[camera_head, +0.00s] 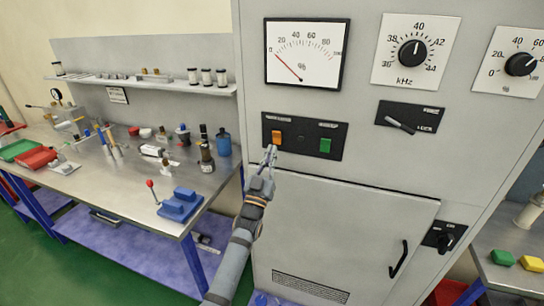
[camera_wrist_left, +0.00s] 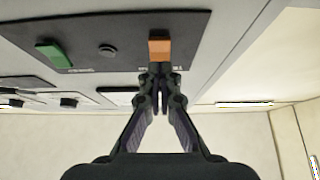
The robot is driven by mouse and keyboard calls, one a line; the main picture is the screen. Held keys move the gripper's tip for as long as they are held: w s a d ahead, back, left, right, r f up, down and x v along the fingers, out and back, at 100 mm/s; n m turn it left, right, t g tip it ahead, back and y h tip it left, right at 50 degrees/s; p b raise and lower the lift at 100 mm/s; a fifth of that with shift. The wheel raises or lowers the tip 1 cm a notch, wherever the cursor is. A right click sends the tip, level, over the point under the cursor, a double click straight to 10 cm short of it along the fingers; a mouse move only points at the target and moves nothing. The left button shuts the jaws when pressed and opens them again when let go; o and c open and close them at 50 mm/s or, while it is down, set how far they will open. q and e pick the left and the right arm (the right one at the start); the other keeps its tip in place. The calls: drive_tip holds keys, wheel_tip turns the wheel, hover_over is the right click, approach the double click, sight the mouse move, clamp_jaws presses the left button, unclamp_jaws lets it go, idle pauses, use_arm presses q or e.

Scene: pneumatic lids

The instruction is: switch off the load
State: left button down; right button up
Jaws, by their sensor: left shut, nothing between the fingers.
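A dark switch panel (camera_head: 300,146) on the grey cabinet bears an orange rocker switch (camera_head: 277,138) at its left and a green rocker switch (camera_head: 325,145) at its right. My left gripper (camera_head: 270,150) is shut and empty, its fingertips just at the lower left of the orange switch. In the left wrist view, the orange switch (camera_wrist_left: 159,48) is directly in front of the closed fingertips (camera_wrist_left: 158,68); whether they touch cannot be told. The green switch (camera_wrist_left: 54,54) also shows there, off to the left. The right gripper is not in view.
Above the panel is a gauge (camera_head: 306,55) with its needle low on the scale. Two dial knobs (camera_head: 412,53) and a lever switch (camera_head: 400,124) are to the right. A door with a black handle (camera_head: 398,259) is below. A cluttered workbench (camera_head: 130,180) stands at left.

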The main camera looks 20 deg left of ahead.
use_arm(q)
drive_tip(key=w+f+b+v, duration=0.1)
drive_tip(key=b+v, duration=0.3)
drive_tip(key=v, duration=0.7)
wheel_tip(320, 180, down, 25)
drive_tip(key=g, duration=0.7)
drive_tip(key=s+a+f+g, duration=0.1)
drive_tip(key=s+f+g, duration=0.3)
drive_tip(key=f, duration=0.6)
drive_tip(key=s+a+f+g, duration=0.1)
drive_tip(key=s+a+f, duration=0.1)
drive_tip(key=s+f, duration=0.65)
drive_tip(key=s+a+f+g+y, duration=0.15)
drive_tip(key=s+f+g, duration=0.45)
drive_tip(key=s+f, duration=0.95)
drive_tip(key=s+a+f+g, duration=0.1)
drive_tip(key=s+f, duration=0.3)
drive_tip(key=s, duration=0.7)
drive_tip(key=s+a+f+g, duration=0.2)
drive_tip(key=s+f+g, duration=0.2)
drive_tip(key=s, duration=0.7)
drive_tip(key=shift+f, duration=0.2)
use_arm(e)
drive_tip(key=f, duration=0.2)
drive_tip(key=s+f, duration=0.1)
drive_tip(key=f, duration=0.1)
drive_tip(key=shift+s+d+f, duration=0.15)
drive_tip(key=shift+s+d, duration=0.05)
